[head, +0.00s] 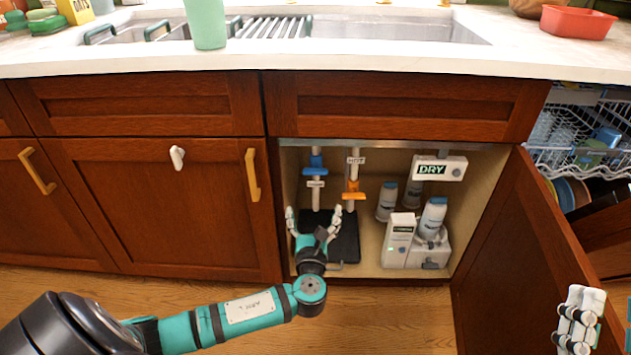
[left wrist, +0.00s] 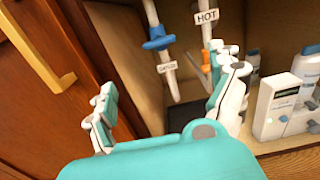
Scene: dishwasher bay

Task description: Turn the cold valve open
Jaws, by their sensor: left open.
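The blue valve (head: 316,165) sits on the left white pipe inside the open sink cabinet; it also shows in the left wrist view (left wrist: 158,43). Its handle lies across the pipe. A small tag (head: 315,184) hangs below it, its print too blurred to read. My left gripper (head: 313,214) is open and empty, with its fingers spread below the blue valve and apart from it. In the left wrist view its two fingers (left wrist: 168,88) stand wide apart with the pipe between them. My right gripper (head: 580,310) is at the lower right, far from the valves; its opening is unclear.
An orange valve (head: 353,190) under a HOT tag (head: 356,160) is close on the right. White bottles (head: 387,201), a dispenser unit (head: 399,240) and a DRY box (head: 439,168) fill the cabinet's right side. The open cabinet door (head: 520,250) bounds the right.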

